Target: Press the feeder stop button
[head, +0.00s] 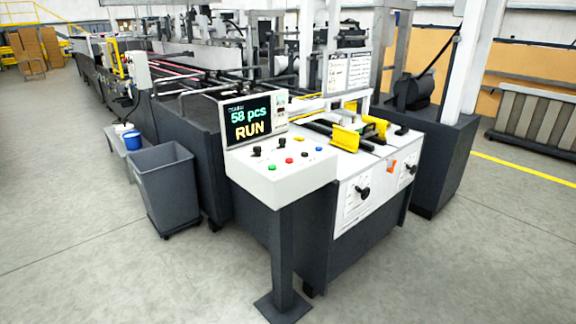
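A white slanted control panel (275,178) stands on a dark pedestal in the middle of the head view. On its top are a green button (271,166), a red button (289,160), a blue button (318,148) and black knobs (256,151). Any labels are too small to read, so I cannot tell for sure which is the feeder stop button; the red one is the only clearly red button. The display (254,120) behind the panel reads "58 pcs" and "RUN". Neither of my grippers is in view.
The folder gluer's white feeder table (350,160) with yellow guides (345,138) is right of the panel. A grey bin (168,185) stands to its left. The pedestal foot (283,305) sticks out at the floor.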

